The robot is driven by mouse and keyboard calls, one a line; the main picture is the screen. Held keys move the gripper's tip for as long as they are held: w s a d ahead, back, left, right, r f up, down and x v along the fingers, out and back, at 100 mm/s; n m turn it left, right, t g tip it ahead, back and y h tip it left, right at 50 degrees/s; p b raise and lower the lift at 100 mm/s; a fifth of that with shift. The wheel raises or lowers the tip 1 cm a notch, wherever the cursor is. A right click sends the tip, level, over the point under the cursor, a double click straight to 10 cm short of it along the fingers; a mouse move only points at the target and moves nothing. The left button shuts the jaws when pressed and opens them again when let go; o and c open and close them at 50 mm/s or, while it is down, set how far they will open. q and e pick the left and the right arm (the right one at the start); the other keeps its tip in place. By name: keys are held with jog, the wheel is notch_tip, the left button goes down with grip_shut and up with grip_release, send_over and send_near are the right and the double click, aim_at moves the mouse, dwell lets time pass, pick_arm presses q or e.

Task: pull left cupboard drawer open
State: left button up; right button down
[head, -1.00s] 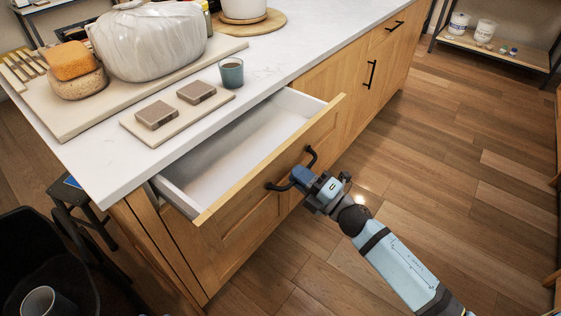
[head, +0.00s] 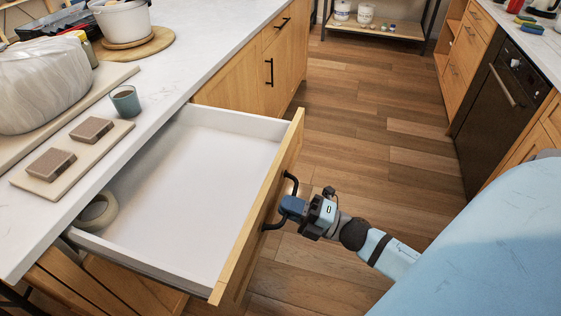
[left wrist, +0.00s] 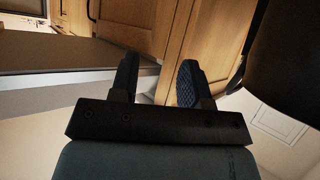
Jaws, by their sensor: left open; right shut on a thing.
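The left cupboard drawer (head: 205,165) is pulled far out from under the white counter, with its white inside showing. A beige ring-shaped thing (head: 97,213) lies in it at the left back corner. A black bar handle (head: 291,184) is on the drawer's wooden front. My right gripper (head: 290,207) is shut on this handle. My left gripper (left wrist: 158,82) shows only in the left wrist view. Its two dark fingers are apart with nothing between them, and wooden cupboard fronts (left wrist: 138,25) lie beyond.
On the counter (head: 195,60) stand a teal cup (head: 125,101), a board (head: 28,182) with two brown blocks, and a white pot (head: 122,20). A dark appliance (head: 497,95) stands at the right. The wooden floor (head: 370,120) between is clear.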

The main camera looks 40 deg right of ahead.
dwell(0.3)
jog(key=c, duration=1.2)
grip_release()
jog(key=shift+d, duration=0.1)
jog(key=v, duration=1.3)
jog(key=shift+s, duration=0.35)
jog(key=shift+d+f, duration=0.1)
jog(key=shift+d, duration=0.05)
